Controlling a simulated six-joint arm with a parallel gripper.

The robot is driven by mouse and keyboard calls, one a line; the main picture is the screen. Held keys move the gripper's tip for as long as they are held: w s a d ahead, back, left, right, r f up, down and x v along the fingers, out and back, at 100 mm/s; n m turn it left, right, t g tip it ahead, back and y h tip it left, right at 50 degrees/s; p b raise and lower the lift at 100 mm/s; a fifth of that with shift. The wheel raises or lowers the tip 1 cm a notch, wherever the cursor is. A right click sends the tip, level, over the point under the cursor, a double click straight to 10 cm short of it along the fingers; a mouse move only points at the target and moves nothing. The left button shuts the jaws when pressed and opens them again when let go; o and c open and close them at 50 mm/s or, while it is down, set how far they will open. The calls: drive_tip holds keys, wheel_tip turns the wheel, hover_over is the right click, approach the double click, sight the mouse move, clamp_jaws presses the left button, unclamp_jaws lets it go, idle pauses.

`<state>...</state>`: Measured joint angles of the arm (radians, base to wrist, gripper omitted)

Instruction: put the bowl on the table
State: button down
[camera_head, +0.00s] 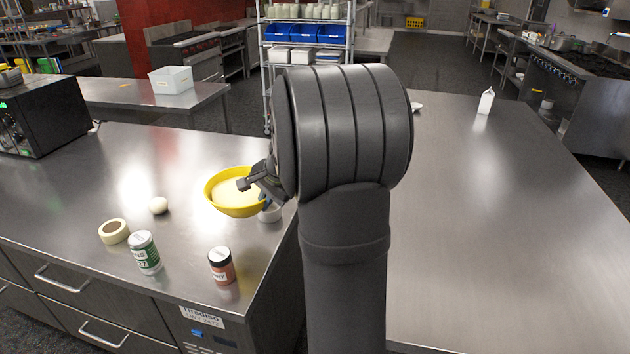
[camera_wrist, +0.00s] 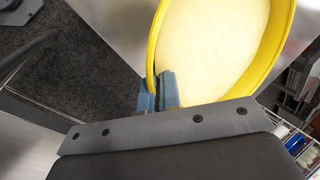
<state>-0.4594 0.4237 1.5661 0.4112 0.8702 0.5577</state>
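A yellow bowl (camera_head: 236,208) with a pale inside shows left of my arm in the head view, above the steel counter (camera_head: 180,170) near its right edge. It looks a little tilted. The wrist view shows the bowl (camera_wrist: 215,45) large, with its yellow rim between the blue fingertips of my gripper (camera_wrist: 158,90). My gripper (camera_head: 262,190) is shut on the bowl's rim at its right side in the head view. Whether the bowl's bottom touches the counter cannot be told. Another steel table (camera_head: 500,220) stands to the right, partly hidden by my arm.
A white ball (camera_head: 158,205), a tape roll (camera_head: 113,231), a green-labelled can (camera_head: 145,253) and a red jar (camera_head: 221,266) stand left of and in front of the bowl. A small grey cup (camera_head: 270,213) is close by the bowl. A white carton (camera_head: 486,101) stands on the mostly clear right table.

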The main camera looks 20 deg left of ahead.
drive_tip(key=w+d+r+m+t+h, duration=0.1)
drive_tip(key=w+d+m, duration=0.15)
drive_tip(key=d, duration=1.15)
drive_tip(key=w+d+m+t, duration=0.1)
drive_tip(key=w+d+m, duration=0.15)
drive_tip(key=d, duration=1.15)
drive_tip(key=s+d+r+m+h, duration=0.1)
drive_tip(key=s+d, duration=0.2)
drive_tip(key=d, duration=0.6)
drive_tip(key=s+d+m, duration=0.2)
drive_tip(key=s+d, duration=0.1)
drive_tip(key=d, duration=0.7)
drive_tip(key=s+d+r+m+t+h, duration=0.15)
drive_tip(key=s+d+m, duration=0.35)
drive_tip(key=s+d, duration=1.75)
drive_tip(key=shift+h, duration=0.45)
drive_tip(key=w+a+f, duration=0.1)
drive_tip(key=w+f, duration=0.1)
drive_tip(key=w, duration=0.1)
drive_tip(key=w+a+f, duration=0.2)
drive_tip(key=w, duration=0.1)
drive_tip(key=w+a+f, duration=0.1)
drive_tip(key=w+f, duration=0.2)
drive_tip(key=w, duration=0.1)
drive_tip(key=shift+a, duration=0.15)
drive_tip(key=shift+f, duration=2.05)
drive_tip(key=shift+f+m, duration=0.1)
drive_tip(key=shift+m, duration=0.2)
